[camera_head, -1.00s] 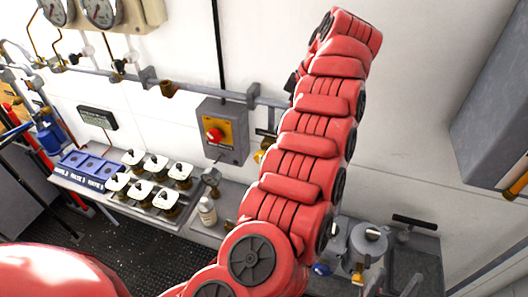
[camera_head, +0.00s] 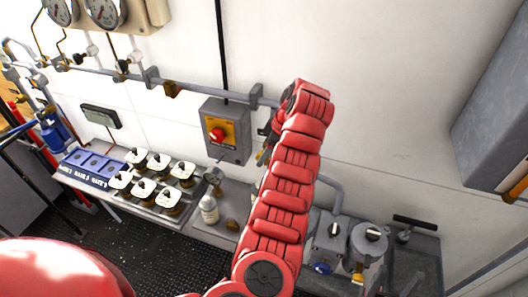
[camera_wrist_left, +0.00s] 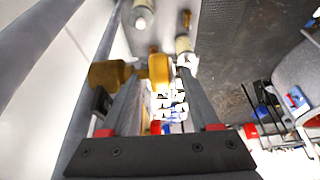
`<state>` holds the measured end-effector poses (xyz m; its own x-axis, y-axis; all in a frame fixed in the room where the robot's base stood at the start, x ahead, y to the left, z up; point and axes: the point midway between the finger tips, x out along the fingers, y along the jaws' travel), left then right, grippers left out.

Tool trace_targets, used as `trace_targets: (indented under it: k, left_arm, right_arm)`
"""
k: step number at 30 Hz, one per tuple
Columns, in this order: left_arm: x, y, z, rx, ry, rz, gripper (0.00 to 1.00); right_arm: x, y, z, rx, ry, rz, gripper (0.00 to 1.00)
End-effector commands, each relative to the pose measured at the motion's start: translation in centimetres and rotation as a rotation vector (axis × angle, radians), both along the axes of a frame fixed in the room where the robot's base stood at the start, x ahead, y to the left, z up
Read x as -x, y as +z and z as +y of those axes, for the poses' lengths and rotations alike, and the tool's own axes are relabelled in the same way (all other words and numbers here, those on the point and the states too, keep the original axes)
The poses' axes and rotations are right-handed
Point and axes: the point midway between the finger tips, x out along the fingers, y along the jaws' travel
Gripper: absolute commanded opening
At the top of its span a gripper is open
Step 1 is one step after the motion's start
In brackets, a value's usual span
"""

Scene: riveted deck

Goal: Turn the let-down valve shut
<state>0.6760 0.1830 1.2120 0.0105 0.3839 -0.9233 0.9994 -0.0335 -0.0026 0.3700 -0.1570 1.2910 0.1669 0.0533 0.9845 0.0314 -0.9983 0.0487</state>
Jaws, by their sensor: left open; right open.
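A brass valve with a yellow part hangs from the grey wall pipe, right of the switch box; I take it for the let-down valve (camera_head: 262,156). My left gripper (camera_head: 270,138) is beside it at the wall, mostly hidden by my red arm. In the left wrist view, the left gripper (camera_wrist_left: 159,76) is open. A yellow handle-like part (camera_wrist_left: 160,68) shows between its fingertips, and a brass body (camera_wrist_left: 108,74) lies just left of them. I cannot tell whether the fingers touch the valve. My right gripper is not in view.
A grey switch box (camera_head: 226,132) with a red knob is left of the valve. Below are a white bottle (camera_head: 209,210), several white-topped fittings and a blue rack (camera_head: 92,168). Grey canisters (camera_head: 368,243) stand at lower right. A grey cabinet (camera_head: 495,130) hangs at right.

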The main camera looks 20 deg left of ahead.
Motion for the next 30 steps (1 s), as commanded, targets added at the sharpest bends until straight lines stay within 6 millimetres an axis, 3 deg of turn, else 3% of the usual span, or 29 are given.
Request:
trace_targets:
  k: [15,25,30]
  left_arm:
    - [-0.01,-1.18,0.46,0.002,-0.001,-0.002,0.61]
    - [0.00,-1.17,0.45,0.001,0.000,-0.001,0.01]
    - [0.00,-1.15,0.46,0.001,0.000,-0.001,0.00]
  right_arm:
    - [0.00,0.48,0.00,0.000,0.000,0.000,0.62]
    - [0.00,0.48,0.00,0.000,0.000,0.000,0.62]
    - [0.01,0.48,0.00,0.000,0.000,0.000,0.62]
